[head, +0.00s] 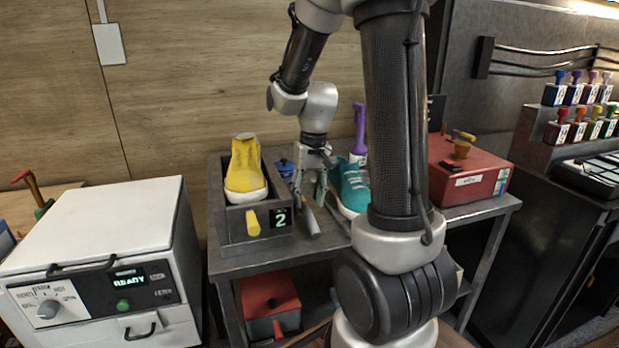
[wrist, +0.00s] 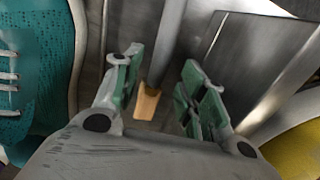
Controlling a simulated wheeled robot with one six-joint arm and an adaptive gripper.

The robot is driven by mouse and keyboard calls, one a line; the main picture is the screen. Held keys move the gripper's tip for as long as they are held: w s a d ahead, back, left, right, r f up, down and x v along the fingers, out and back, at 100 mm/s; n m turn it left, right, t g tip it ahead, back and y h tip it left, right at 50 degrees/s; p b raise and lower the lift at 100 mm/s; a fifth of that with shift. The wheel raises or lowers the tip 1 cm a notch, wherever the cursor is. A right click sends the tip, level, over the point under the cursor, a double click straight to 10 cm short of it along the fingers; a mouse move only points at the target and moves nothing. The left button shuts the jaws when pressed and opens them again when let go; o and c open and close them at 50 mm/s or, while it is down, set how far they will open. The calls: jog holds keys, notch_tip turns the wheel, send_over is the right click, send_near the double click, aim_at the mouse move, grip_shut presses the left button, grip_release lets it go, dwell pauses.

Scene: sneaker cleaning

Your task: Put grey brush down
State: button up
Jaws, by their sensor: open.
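The grey brush (head: 311,222) lies on the dark table top between the grey tray and the teal sneaker. In the wrist view its grey length (wrist: 167,45) runs between my fingers and ends in a light wooden-coloured tip. My gripper (head: 311,196) points down over the brush. Its green-padded fingers also show in the wrist view (wrist: 160,82), spread apart with a gap on both sides of the brush. Part of the brush is hidden behind my fingers in the head view.
The grey tray (head: 224,231) with a yellow sneaker (head: 245,172) stands close on the left. The teal sneaker (head: 350,187) is close on the right, partly behind my arm.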

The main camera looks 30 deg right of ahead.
notch_tip(320, 180, up, 7)
jog(key=s+a+r+n+t, duration=0.1)
jog(key=s+r+t, duration=0.1)
jog(key=s, duration=0.6)
jog(key=s+a+r+n+t+h, duration=0.1)
jog(key=s+a+r+n+t, duration=0.1)
jog(key=s+r, duration=0.3)
jog(key=s, duration=0.3)
jog(key=shift+a, duration=0.15)
dwell(0.4)
